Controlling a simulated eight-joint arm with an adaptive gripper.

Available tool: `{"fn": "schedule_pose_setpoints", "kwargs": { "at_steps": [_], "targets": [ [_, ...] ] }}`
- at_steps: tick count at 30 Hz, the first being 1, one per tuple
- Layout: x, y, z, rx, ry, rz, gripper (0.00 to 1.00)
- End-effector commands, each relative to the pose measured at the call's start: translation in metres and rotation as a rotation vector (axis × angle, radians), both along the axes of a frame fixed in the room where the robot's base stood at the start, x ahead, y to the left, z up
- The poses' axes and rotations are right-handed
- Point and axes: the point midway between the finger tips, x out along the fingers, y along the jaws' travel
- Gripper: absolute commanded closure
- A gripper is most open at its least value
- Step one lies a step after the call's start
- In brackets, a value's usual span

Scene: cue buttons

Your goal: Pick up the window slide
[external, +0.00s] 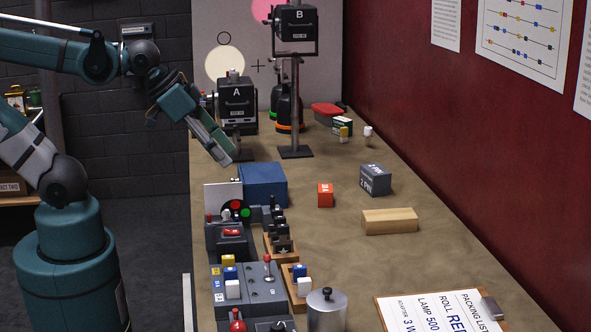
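My gripper (226,158) hangs at the left edge of the table, in front of lamp A, pointing down and to the right. It is above and behind the blue box, apart from it as far as I can tell. Its fingers are too small and edge-on to show whether they are open. Several dark slide-like plates (279,232) stand upright in a wooden rack (283,250) below and right of my gripper. I cannot tell which one is the window slide, as their faces are too small to read.
A blue box (263,183), white panel (222,194) and button console (250,290) crowd the left side. Lamp A (237,100) and lamp B (297,24) stand behind. A red block (325,195), grey block (375,179) and wooden block (389,220) lie mid-table.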

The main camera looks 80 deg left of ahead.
Motion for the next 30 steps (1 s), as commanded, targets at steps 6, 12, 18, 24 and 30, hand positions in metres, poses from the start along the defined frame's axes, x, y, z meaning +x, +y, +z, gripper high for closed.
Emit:
{"fn": "schedule_pose_setpoints", "kwargs": {
  "at_steps": [6,12,18,24,30],
  "targets": [
    [0.000,0.000,0.000,0.001,0.000,-0.001,0.65],
    [0.003,0.000,0.001,0.016,0.011,-0.023,0.65],
    [0.013,0.000,0.002,0.065,0.045,-0.094,0.65],
    [0.027,0.000,0.001,0.133,0.097,-0.205,0.65],
    [0.041,0.001,-0.002,0.199,0.149,-0.326,0.65]
  ]
}}
